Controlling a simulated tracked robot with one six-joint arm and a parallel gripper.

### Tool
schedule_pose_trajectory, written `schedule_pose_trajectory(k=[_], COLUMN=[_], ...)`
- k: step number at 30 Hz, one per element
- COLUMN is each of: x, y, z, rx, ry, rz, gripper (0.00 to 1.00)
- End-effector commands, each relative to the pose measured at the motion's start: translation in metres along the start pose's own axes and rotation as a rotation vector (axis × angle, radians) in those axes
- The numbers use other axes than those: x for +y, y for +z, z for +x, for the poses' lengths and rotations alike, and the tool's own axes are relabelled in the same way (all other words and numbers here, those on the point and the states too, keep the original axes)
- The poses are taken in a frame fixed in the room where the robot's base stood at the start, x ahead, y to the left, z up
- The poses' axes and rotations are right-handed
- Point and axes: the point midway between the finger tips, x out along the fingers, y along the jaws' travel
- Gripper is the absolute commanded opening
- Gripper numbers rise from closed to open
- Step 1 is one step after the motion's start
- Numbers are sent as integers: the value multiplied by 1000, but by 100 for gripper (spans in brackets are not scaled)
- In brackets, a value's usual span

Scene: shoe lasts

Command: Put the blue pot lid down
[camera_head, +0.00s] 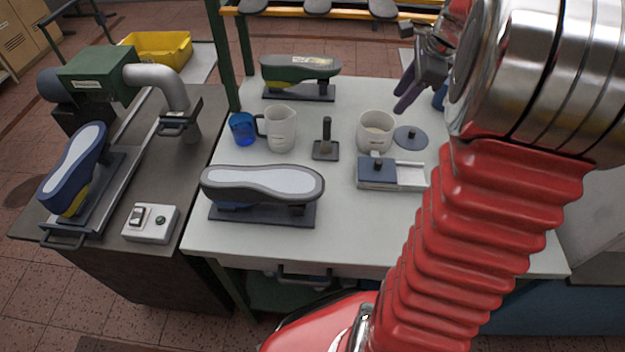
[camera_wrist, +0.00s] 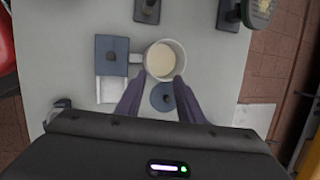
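The blue pot lid (camera_head: 410,137) is a flat grey-blue disc with a small dark knob. It lies on the white table just right of the white pot (camera_head: 368,139), which is uncovered and holds something cream-coloured. In the wrist view the lid (camera_wrist: 163,97) shows between my gripper's fingers, beside the pot (camera_wrist: 179,68). My gripper (camera_wrist: 158,84) is open, with its two dark purple fingers apart and nothing held between them. In the head view my gripper (camera_head: 408,90) hangs above the table, behind the lid and apart from it.
A box with a dark blue sliding cover (camera_head: 372,174) sits in front of the pot. A white jug (camera_head: 281,130), blue mug (camera_head: 243,129) and dark stamp-like tool (camera_head: 326,150) stand left. Shoe lasts on stands are at the table's front (camera_head: 262,186) and back (camera_head: 300,70).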

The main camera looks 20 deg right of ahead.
Motion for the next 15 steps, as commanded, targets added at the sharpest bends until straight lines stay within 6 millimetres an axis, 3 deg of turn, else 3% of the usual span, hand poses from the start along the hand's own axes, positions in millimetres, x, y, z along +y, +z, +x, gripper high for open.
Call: schedule_pose_trajectory(k=[1,6,15], x=[10,42,111], y=[19,67,132], z=[-5,-17,-32], rx=[7,34,78], ry=[-4,-11,-29], rz=[-84,-366,-860], gripper=[34,34,34])
